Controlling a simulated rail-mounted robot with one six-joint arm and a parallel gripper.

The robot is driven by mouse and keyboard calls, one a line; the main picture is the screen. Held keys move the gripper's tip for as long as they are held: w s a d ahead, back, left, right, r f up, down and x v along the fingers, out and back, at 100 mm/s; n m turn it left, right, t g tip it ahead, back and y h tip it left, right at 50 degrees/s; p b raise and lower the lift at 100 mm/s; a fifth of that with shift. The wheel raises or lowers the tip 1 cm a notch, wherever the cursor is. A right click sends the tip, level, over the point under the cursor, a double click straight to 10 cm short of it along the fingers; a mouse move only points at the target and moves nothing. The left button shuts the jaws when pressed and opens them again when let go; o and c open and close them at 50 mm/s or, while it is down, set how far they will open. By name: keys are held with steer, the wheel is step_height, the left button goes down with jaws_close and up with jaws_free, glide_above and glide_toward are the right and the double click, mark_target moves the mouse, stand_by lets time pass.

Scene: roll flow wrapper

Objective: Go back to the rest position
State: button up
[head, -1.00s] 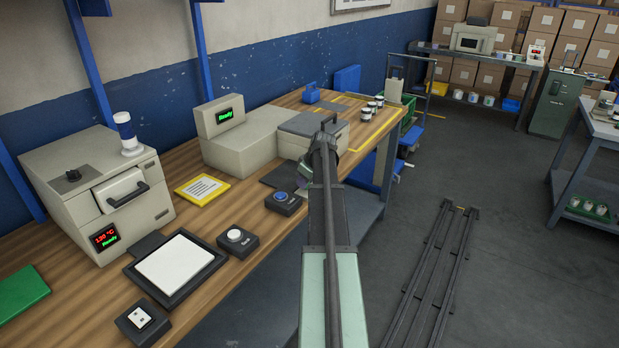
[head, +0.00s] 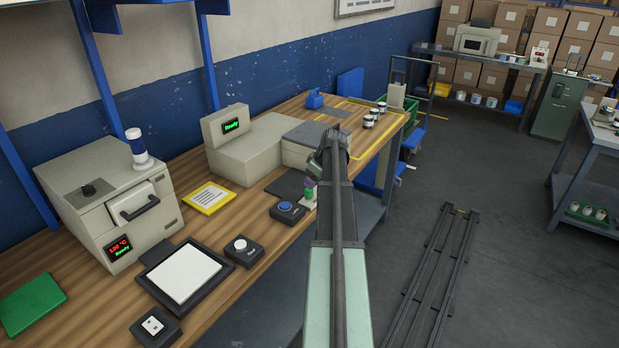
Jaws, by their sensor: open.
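My gripper (head: 310,204) shows small at the far end of my arm, just left of the dark forearm. It points down over the front edge of the wooden bench (head: 205,275), right of the blue-button box (head: 287,211). The jaws are tiny here and partly blurred into the background. I see nothing held in them. My arm reaches away from me along the bench front and hides part of the grey-topped cream machine (head: 303,140).
A cream heater unit (head: 105,210), a black-framed white pad (head: 183,273), a white-button box (head: 243,250) and a yellow-framed card (head: 209,198) stand on the bench. Several small jars (head: 373,113) are at its far end. Floor rails (head: 440,275) lie right, with open floor around.

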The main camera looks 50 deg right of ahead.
steer(key=p+v, duration=0.1)
steer(key=v, duration=0.2)
steer(key=shift+s+r+p, duration=0.2)
steer(key=shift+r+p, duration=0.1)
steer(key=shift+r, duration=0.05)
